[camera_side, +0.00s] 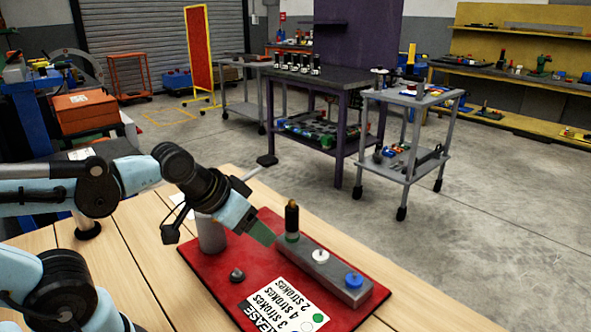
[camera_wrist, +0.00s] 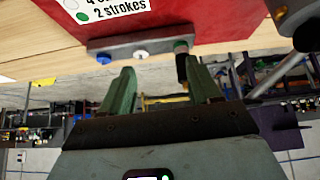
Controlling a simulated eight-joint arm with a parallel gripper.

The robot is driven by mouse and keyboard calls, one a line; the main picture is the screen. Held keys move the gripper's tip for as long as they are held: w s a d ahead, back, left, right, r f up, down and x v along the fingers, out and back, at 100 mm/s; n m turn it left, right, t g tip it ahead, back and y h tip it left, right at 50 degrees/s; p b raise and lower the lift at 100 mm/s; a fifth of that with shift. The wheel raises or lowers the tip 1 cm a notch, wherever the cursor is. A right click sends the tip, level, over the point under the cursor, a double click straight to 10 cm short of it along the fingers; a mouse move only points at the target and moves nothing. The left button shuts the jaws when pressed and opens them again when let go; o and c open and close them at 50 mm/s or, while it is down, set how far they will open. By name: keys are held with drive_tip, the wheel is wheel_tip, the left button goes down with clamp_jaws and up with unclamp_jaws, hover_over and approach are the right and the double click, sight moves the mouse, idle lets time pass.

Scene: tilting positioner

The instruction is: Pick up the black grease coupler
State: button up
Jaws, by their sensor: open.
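The black grease coupler, a dark upright cylinder with a brass-coloured tip (camera_side: 292,217), stands at the left end of a grey bar (camera_side: 330,273), above a green ring. In the wrist view the coupler (camera_wrist: 182,66) shows beside the inner side of the right fingertip, its tip pointing down in the picture. My gripper (camera_side: 264,232) is left of the coupler in the side view, tilted down towards it, with a visible gap. In the wrist view my gripper (camera_wrist: 160,68) has its green fingers apart and nothing held between them. Contact with the coupler is not visible.
The bar also carries a white knob (camera_side: 320,256) and a blue knob (camera_side: 354,280). It lies on a red mat (camera_side: 225,293) with a printed card (camera_side: 284,304), a small dark cone-shaped part (camera_side: 237,275) and a grey cylinder (camera_side: 211,234). The wooden table (camera_side: 152,262) is clear at front left.

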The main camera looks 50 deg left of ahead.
drive_tip(key=n, duration=0.4)
drive_tip(key=n+t+h, duration=0.5)
drive_tip(key=n+h, duration=0.1)
drive_tip(key=n, duration=2)
approach(292, 218)
wheel_tip(292, 218, up, 3)
drive_tip(key=w+a, duration=0.1)
drive_tip(key=a, duration=0.1)
drive_tip(key=shift+d+x, duration=0.15)
drive_tip(key=shift+x, duration=2.9)
drive_tip(key=shift+d+x, duration=0.15)
drive_tip(key=shift+x, duration=2.9)
drive_tip(key=shift+s+f, duration=0.1)
drive_tip(key=shift+s, duration=0.1)
drive_tip(key=shift+c, duration=0.2)
